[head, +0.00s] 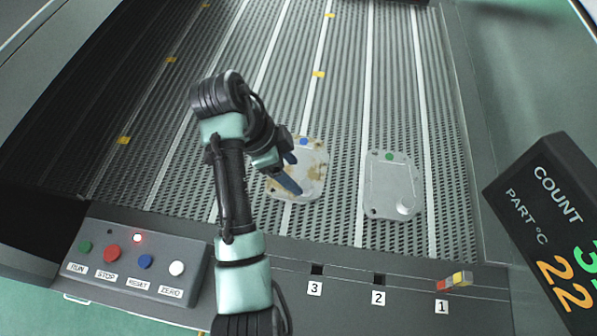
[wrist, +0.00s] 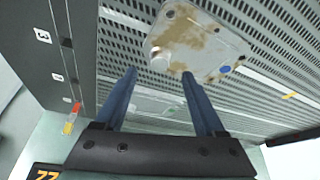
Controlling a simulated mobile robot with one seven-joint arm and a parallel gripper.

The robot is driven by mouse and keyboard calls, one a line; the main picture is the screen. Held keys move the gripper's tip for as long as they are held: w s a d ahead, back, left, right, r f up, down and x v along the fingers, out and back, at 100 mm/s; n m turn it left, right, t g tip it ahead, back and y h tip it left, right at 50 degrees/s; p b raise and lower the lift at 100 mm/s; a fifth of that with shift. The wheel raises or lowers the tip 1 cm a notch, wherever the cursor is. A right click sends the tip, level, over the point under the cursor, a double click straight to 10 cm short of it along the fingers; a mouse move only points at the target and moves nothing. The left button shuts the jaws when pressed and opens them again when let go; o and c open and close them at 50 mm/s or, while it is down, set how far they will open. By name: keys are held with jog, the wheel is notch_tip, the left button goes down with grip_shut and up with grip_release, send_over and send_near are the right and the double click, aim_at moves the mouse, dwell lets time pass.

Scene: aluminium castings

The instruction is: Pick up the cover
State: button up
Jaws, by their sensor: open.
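Two flat grey cast covers lie on the slatted belt. The stained cover (head: 313,163) has brown patches and a blue dot; it also fills the upper middle of the wrist view (wrist: 205,50). The clean cover (head: 392,190), with a green dot, lies to its right, apart from it. My gripper (head: 293,173) is open, its blue fingers over the left part of the stained cover in the head view, hiding some of it. In the wrist view the fingertips (wrist: 158,75) are at the cover's near edge, with nothing held between them. Their height above it is hard to tell.
A button panel (head: 134,262) stands at the front left. Labels 3, 2 and 1 mark the front rail (head: 345,276), with a red and yellow block (head: 454,281) near 1. A dark count display (head: 548,215) stands at the right. The belt behind the covers is clear.

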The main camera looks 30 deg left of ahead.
aim_at(303, 184)
jog(key=shift+p+x, duration=0.65)
jog(key=shift+x, duration=2.05)
jog(key=shift+s, duration=0.1)
jog(key=shift+c, duration=0.4)
grip_shut()
jog(key=shift+r, duration=0.1)
